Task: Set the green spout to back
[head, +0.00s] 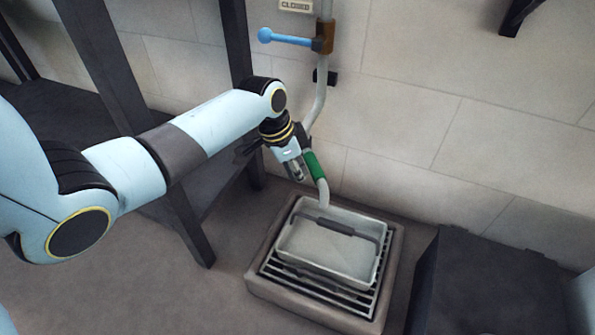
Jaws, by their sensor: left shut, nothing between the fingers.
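The green spout (314,165) is a green sleeve on a pale curved pipe that comes down the wall. Its pale open end points down over the back edge of a grey tray (290,255). My left gripper (297,174) is shut and empty, just left of the green sleeve. Whether its fingers touch the sleeve cannot be told. The right gripper is not in view.
The tray has a dark handle and sits on a grate in a stone-edged base (257,284). A blue lever (285,38) is above on the pipe, under a "CLOSED" sign (296,6). A dark box (465,285) stands right; dark posts stand left.

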